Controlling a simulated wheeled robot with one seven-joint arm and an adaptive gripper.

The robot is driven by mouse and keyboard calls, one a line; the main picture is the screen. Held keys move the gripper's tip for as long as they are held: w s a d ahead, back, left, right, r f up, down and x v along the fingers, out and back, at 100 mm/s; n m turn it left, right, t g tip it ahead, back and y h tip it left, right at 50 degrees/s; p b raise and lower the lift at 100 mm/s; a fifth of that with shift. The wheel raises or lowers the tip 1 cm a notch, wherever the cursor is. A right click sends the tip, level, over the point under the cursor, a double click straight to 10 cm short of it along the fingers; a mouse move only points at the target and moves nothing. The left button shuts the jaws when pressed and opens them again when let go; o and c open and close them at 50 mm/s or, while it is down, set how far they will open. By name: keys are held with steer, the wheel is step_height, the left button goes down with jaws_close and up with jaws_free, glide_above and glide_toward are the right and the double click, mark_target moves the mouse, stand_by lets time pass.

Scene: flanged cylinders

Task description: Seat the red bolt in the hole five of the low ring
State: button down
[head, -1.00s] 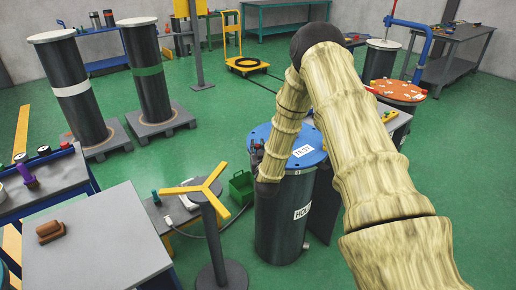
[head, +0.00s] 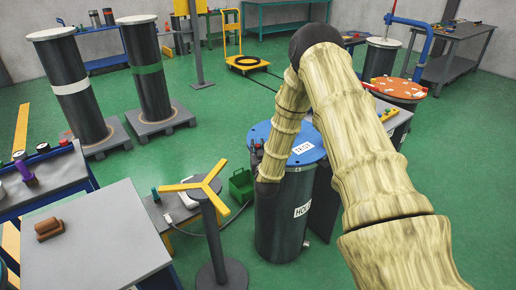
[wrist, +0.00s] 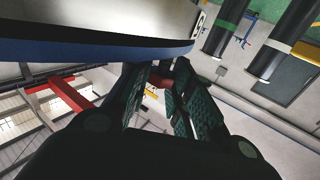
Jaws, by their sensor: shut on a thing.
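The cylinder with the blue flanged top (head: 310,140) stands in the middle of the head view. Its blue rim (wrist: 120,52) crosses the top of the wrist view. My gripper (head: 258,147) is at the left edge of this flange, partly hidden by my arm. In the wrist view my gripper (wrist: 165,85) has its two dark fingers close together, beside the blue rim. A small red piece, seemingly the red bolt (wrist: 158,81), shows between the fingertips. Most of it is hidden. The hole numbers cannot be read, and I cannot tell whether the bolt touches a hole.
A stand with three yellow arms (head: 208,192) is left of the cylinder, near my gripper. A grey table (head: 100,245) with a brown piece (head: 50,229) is at front left. An orange-topped cylinder (head: 399,88) stands behind right.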

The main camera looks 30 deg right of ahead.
steer(key=shift+f+b, duration=0.3)
steer(key=shift+f, duration=0.15)
steer(key=shift+s+a+f, duration=0.1)
steer(key=shift+s+f, duration=0.05)
steer(key=shift+f, duration=0.15)
stand_by(0.5)
steer(key=shift+w+r, duration=0.2)
steer(key=shift+r, duration=0.15)
stand_by(1.1)
steer(key=shift+s+f+b, duration=0.2)
steer(key=shift+f+b, duration=0.15)
steer(key=shift+b, duration=0.1)
stand_by(1.3)
steer(key=shift+w+r, duration=0.1)
steer(key=shift+r, duration=0.25)
steer(key=shift+r+p, duration=0.3)
steer(key=shift+p, duration=0.1)
steer(key=shift+w+r+p, duration=0.1)
steer(key=shift+r+p, duration=1.55)
steer(key=shift+r, duration=1.65)
